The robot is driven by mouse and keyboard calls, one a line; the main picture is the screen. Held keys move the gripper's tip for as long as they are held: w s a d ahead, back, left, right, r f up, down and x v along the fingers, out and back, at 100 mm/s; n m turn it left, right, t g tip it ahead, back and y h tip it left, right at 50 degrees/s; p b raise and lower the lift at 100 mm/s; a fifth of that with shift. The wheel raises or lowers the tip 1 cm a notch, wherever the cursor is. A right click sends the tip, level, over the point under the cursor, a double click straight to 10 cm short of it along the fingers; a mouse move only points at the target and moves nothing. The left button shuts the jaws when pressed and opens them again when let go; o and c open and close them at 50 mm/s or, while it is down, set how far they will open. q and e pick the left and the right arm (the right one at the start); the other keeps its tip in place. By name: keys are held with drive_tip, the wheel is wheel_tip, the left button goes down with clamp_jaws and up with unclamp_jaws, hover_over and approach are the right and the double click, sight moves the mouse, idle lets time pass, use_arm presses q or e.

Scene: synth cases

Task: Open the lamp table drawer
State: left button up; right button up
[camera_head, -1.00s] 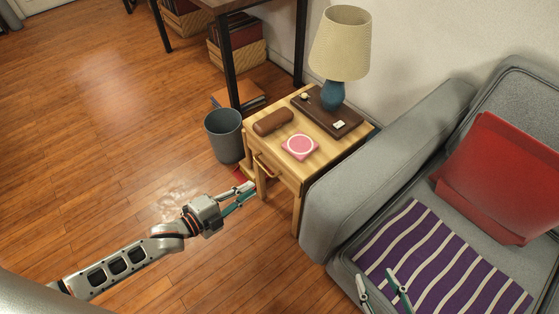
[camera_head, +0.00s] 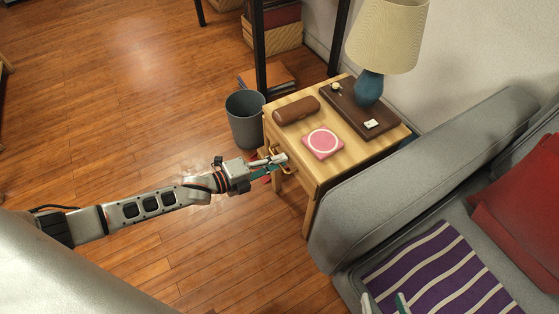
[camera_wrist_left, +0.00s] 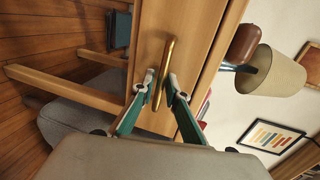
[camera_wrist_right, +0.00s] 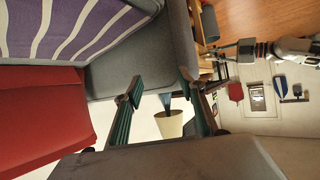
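The light wooden lamp table (camera_head: 352,152) stands beside the sofa. Its drawer front (camera_wrist_left: 190,28) shows large in the left wrist view and looks closed. A brass bar handle (camera_wrist_left: 167,62) is on the drawer front; it also shows in the head view (camera_head: 288,170), partly covered by my gripper. My left gripper (camera_head: 279,163) is at the handle. In the left wrist view its fingers (camera_wrist_left: 161,86) are apart, one on each side of the bar; I cannot tell whether they touch it. My right gripper (camera_wrist_right: 160,85) is open and empty, over the sofa seat.
On the tabletop are a lamp (camera_head: 369,88), a brown case (camera_head: 296,110), a pink square item (camera_head: 323,142) and a dark tray (camera_head: 347,110). A grey bin (camera_head: 245,120) stands left of the table. The sofa arm (camera_head: 420,175) is close on its right. Floor before the drawer is open.

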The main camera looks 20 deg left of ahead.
use_arm(q)
drive_tip(key=shift+w+d, duration=0.1)
drive_tip(key=shift+w, duration=0.05)
clamp_jaws()
use_arm(e)
drive_tip(key=shift+w+a+r, duration=0.1)
drive_tip(key=shift+w+r, duration=0.25)
drive_tip(key=shift+r, duration=0.05)
use_arm(q)
drive_tip(key=s+f+p+v, duration=0.1)
drive_tip(key=f+v, duration=0.3)
drive_tip(key=v, duration=1.7)
drive_tip(key=shift+a+f+p, duration=0.2)
drive_tip(key=shift+f+p, duration=0.05)
drive_tip(key=shift+p, duration=0.65)
use_arm(e)
drive_tip(key=shift+s+d+f+n+h, duration=0.2)
drive_tip(key=shift+s+d+f, duration=0.15)
drive_tip(key=shift+d+f, duration=0.25)
drive_tip(key=shift+s+d+f+n+h, duration=0.1)
drive_tip(key=shift+s+d+f+h, duration=0.2)
drive_tip(key=shift+d, duration=0.35)
use_arm(q)
drive_tip(key=shift+w, duration=0.1)
unclamp_jaws()
